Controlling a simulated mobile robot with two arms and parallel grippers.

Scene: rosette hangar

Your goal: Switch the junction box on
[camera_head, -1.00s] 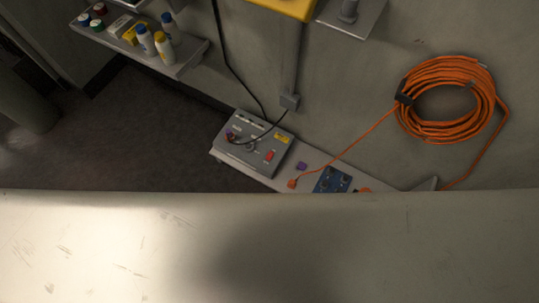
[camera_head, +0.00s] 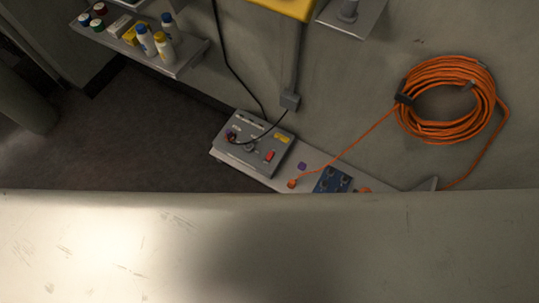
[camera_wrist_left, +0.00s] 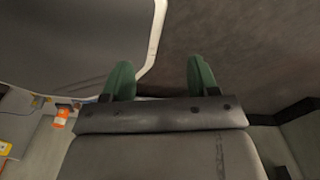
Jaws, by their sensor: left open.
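A grey box with a sloped top panel (camera_head: 253,143), which looks like the junction box, sits on a narrow wall shelf in the head view. A red switch (camera_head: 269,156) is on its front right, with a yellow label (camera_head: 281,138) behind it. A dark cable arches over the panel. The switch position is too small to tell. My left gripper (camera_wrist_left: 160,77) shows in the left wrist view with its two green fingers wide apart and nothing between them. Neither gripper shows in the head view, and the box is not recognisable in the wrist view.
A large pale scratched surface (camera_head: 110,245) fills the head view's foreground and hides the shelf's near part. A blue unit (camera_head: 333,180) is right of the box. An orange cable coil (camera_head: 447,98) hangs on the wall. Bottles stand on an upper-left shelf (camera_head: 183,65).

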